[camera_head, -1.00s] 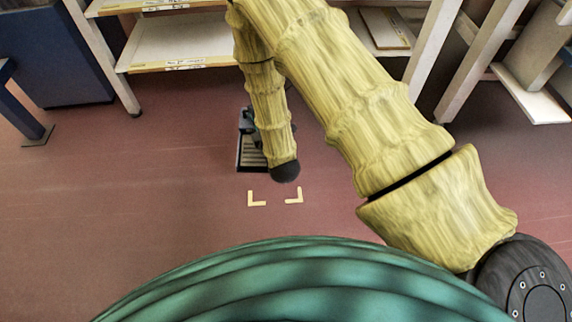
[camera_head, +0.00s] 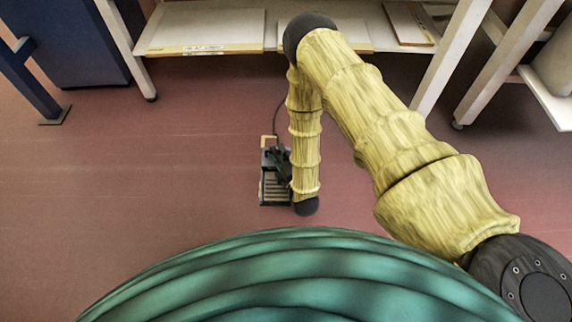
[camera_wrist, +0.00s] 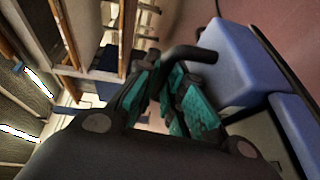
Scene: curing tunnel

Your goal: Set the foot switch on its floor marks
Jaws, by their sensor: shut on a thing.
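The foot switch (camera_head: 272,192) is a dark box with a ribbed pedal and a blue-grey rear part. In the head view it is left of my forearm, low over or on the floor; I cannot tell whether it touches. One pale corner floor mark (camera_head: 267,141) shows just behind it; the other marks are hidden. My gripper (camera_head: 281,160) is at the rear part of the switch, partly behind my arm. In the wrist view the teal fingers (camera_wrist: 178,98) are shut at a black handle bar beside the blue housing (camera_wrist: 225,68).
A pale shelf rack (camera_head: 215,30) stands behind, with a leg (camera_head: 128,55) at the left. A blue cabinet (camera_head: 80,40) and a blue post (camera_head: 35,85) stand at far left. A thin cable runs back from the switch. The red floor (camera_head: 140,180) to the left is clear.

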